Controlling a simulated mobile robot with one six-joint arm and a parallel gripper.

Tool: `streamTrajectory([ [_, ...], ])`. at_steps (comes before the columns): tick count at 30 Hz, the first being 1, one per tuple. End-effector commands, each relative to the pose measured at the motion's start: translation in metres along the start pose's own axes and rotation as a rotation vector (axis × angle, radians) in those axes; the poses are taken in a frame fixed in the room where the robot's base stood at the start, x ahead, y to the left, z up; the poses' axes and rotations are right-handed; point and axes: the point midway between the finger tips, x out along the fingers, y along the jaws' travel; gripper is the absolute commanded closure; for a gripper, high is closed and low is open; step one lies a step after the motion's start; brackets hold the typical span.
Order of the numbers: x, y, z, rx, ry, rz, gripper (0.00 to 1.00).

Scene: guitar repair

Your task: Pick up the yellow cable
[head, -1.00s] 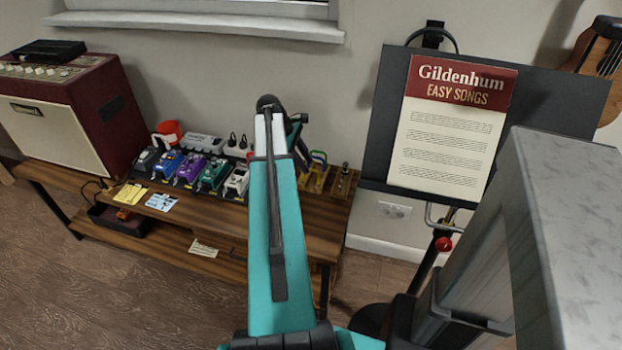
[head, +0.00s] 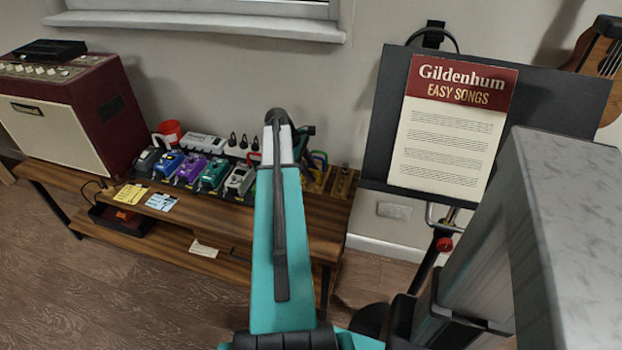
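Small coloured loops, which look like cables, sit at the right end of the wooden bench (head: 312,232), just right of my arm. A yellowish one (head: 318,178) shows among them, too small and partly covered to make out clearly. My teal arm reaches forward over the bench and hides part of this area. A dark part at the arm's far end, which may belong to my gripper (head: 303,133), shows beside the loops. The fingers are hidden behind the arm, so I cannot tell whether they hold or touch anything.
Several effect pedals (head: 213,174) and a red mug (head: 169,132) stand left of my arm. A maroon amplifier (head: 70,110) stands at the bench's left end. A music stand (head: 545,110) with a songbook (head: 450,135) rises on the right. Yellow and blue notes lie on the bench's front.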

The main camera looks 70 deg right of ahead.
Motion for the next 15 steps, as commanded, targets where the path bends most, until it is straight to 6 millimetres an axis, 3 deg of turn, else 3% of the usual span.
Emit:
streamTrajectory([
  [4, 0.0000, 0.0001, 0.0003, 0.000, 0.000, 0.000, 0.70],
  [10, 0.0000, 0.0002, 0.0005, 0.001, 0.000, 0.000, 1.00],
  [15, 0.0000, 0.0004, 0.0007, 0.001, 0.000, 0.000, 1.00],
])
